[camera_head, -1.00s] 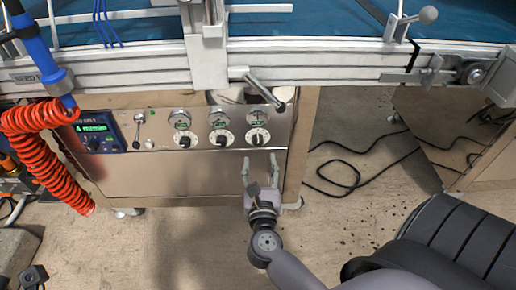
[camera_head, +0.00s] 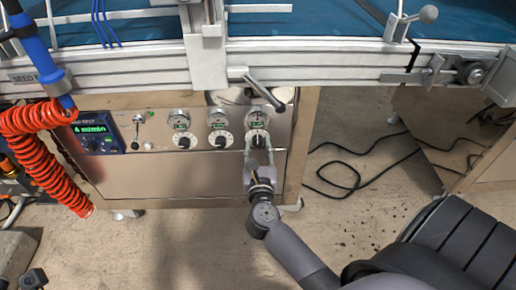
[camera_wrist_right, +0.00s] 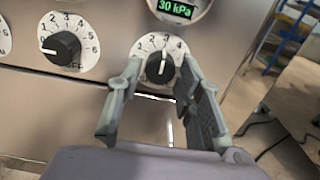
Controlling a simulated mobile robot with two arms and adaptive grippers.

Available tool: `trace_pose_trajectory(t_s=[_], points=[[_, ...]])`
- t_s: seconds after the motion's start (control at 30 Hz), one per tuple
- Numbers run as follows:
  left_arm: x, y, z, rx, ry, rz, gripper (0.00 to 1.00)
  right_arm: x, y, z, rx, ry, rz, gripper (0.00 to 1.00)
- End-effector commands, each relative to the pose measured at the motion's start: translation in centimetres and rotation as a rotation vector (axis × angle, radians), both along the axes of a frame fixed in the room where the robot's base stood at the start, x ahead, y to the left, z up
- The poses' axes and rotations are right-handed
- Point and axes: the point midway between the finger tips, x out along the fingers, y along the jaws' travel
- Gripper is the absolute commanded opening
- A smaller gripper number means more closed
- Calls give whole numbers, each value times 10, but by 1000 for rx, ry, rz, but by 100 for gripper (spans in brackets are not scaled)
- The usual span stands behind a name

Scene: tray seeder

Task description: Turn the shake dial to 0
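Three dials with black knobs sit in a row on the steel panel (camera_head: 170,175) below gauges: left (camera_head: 184,142), middle (camera_head: 221,140) and right (camera_head: 257,138). I cannot read which is the shake dial. My right gripper (camera_head: 257,145) is open, its fingers on either side of the right dial. In the right wrist view, the right dial's knob (camera_wrist_right: 160,67) sits between the open fingertips (camera_wrist_right: 160,78), its white pointer upward near 3. Contact is unclear. The neighbouring dial (camera_wrist_right: 62,48) points left. A dark piece, possibly my left gripper (camera_head: 33,280), shows at the bottom left.
A green display (camera_head: 92,130) and a small lever (camera_head: 138,125) are left of the dials. A metal handle (camera_head: 264,90) juts out just above the right dial. A red coiled hose (camera_head: 45,155) hangs at the left. Black cable (camera_head: 345,180) lies on the floor.

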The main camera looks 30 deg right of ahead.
Motion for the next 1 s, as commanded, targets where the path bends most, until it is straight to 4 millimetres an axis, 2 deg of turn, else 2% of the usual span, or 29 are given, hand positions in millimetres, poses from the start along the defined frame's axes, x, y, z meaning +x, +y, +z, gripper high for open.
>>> trace_pose_trajectory(t_s=[0.47,0.77,1.0], points=[[0,0,0,0,0,1,46,0,0,0,0,0,0,0],[0,0,6,0,-1,1,46,0,0,2,-27,18,0,0],[0,0,24,0,-1,1,46,-1,0,3,-131,84,1,0]])
